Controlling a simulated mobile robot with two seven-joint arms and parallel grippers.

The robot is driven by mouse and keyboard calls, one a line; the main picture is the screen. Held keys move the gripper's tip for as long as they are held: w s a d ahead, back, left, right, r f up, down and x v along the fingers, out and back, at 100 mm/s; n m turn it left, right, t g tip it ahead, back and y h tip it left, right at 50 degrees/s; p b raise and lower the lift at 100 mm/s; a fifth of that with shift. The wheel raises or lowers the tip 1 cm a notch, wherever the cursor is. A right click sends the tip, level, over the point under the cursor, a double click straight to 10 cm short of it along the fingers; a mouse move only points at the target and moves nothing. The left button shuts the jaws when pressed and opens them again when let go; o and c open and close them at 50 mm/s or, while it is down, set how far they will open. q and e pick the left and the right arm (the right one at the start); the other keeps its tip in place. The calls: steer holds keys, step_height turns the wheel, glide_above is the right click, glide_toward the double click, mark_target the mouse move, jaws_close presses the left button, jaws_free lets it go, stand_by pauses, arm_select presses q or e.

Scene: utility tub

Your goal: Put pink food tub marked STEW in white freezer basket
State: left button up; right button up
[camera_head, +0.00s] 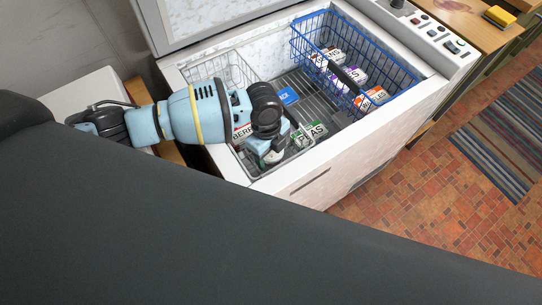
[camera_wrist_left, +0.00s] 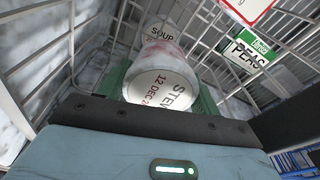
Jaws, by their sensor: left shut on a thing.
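The food tub marked STEW (camera_wrist_left: 163,90), with a pale round lid and pinkish side, is between the green finger pads of my left gripper (camera_wrist_left: 160,92), which is shut on it. In the head view my left gripper (camera_head: 268,156) points down inside the white freezer basket (camera_head: 222,68), at its near end. The basket's wires (camera_wrist_left: 72,45) surround the gripper and tub in the left wrist view. In the head view the tub is largely hidden by the gripper. I cannot tell whether the tub touches the basket floor. My right gripper is not in view.
A tub marked SOUP (camera_wrist_left: 162,32) is just beyond the STEW tub. A green-and-white PEAS pack (camera_head: 312,132) and a BERRIES pack (camera_head: 241,132) are close by. A blue pack (camera_head: 288,96) lies mid-freezer. A blue basket (camera_head: 400,72) with several packs hangs at right.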

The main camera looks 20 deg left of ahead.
arm_select(q)
steer(key=shift+f, duration=1.5)
steer(key=shift+f, duration=0.15)
steer(key=o, duration=1.2)
steer(key=shift+c, duration=0.2)
